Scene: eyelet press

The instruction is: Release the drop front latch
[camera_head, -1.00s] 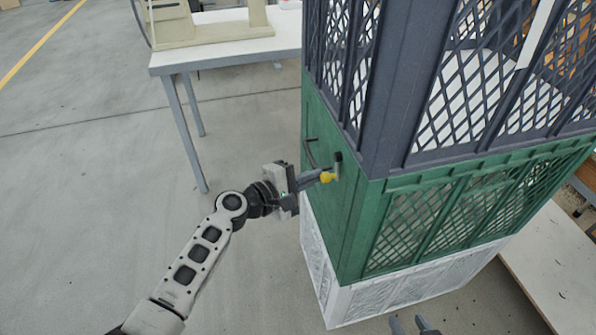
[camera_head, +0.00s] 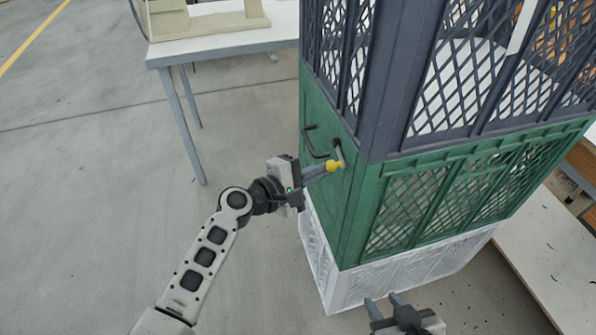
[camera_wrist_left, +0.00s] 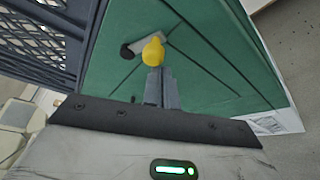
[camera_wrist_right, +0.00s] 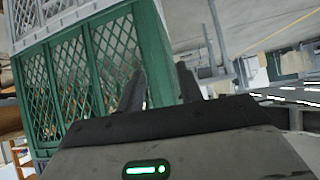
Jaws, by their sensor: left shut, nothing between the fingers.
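The drop front latch is a short grey lever with a yellow knob (camera_head: 333,166) on the side of the green crate (camera_head: 325,130). The left wrist view shows the knob (camera_wrist_left: 153,50) at my fingertips, with the dark lever end beside it. My left gripper (camera_head: 325,169) is shut and empty, its tips at the knob; they look to be touching it, though I cannot be sure. A dark bent handle (camera_head: 311,143) sits left of the latch. My right gripper (camera_head: 384,302) is open and empty, low in front of the stack; its separated fingers show in the right wrist view (camera_wrist_right: 160,85).
A dark blue crate (camera_head: 385,85) stands on the green one, and a white crate (camera_head: 375,280) is beneath it. A white table (camera_head: 220,45) with a beige machine (camera_head: 205,18) stands back left. A pale board (camera_head: 560,260) lies at right. The floor at left is clear.

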